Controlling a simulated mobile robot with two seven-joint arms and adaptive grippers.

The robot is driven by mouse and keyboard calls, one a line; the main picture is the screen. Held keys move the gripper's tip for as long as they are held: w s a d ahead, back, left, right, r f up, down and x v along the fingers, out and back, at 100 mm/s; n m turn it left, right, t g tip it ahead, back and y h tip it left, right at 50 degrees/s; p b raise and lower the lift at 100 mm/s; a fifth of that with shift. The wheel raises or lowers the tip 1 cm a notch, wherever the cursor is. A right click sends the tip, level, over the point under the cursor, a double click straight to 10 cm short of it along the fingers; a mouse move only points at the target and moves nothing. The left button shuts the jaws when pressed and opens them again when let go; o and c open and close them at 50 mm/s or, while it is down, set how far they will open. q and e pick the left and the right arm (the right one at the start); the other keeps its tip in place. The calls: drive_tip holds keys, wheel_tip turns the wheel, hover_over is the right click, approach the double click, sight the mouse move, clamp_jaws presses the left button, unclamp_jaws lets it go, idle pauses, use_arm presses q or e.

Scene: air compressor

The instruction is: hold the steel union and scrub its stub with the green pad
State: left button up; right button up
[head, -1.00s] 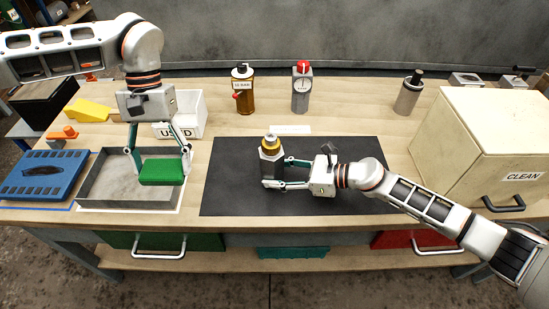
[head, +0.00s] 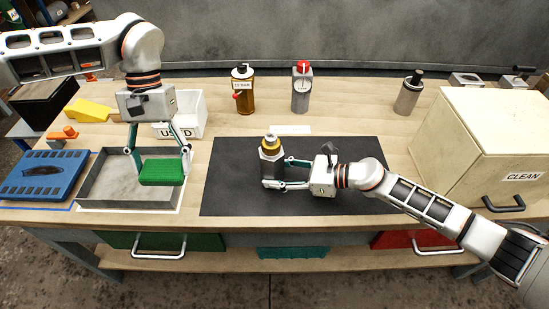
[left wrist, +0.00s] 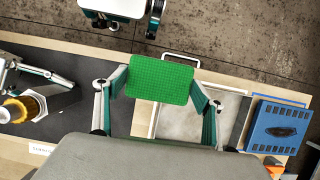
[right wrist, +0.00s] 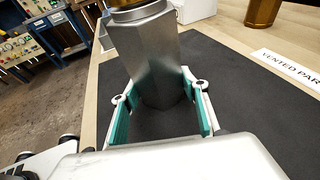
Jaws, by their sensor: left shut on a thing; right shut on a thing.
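The green pad (head: 162,172) is gripped by my left gripper (head: 160,168), which points down over the grey metal tray. The pad also shows between the fingers in the left wrist view (left wrist: 160,80). The steel union (head: 271,165) stands upright on the black mat, a hexagonal grey body with a brass-coloured ring and a small stub (head: 270,139) on top. My right gripper (head: 272,184) is shut on the union's lower body from the right. The union fills the middle of the right wrist view (right wrist: 150,60), its top cut off. The pad and the union are well apart.
The grey tray (head: 90,190) lies under the pad, with a blue tray (head: 30,187) to its left. A white USED bin (head: 192,112) stands behind. An amber bottle (head: 244,95) and a grey red-topped bottle (head: 301,93) stand behind the mat (head: 345,160). A CLEAN box (head: 480,150) is at right.

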sight(269, 136)
idle(0.4)
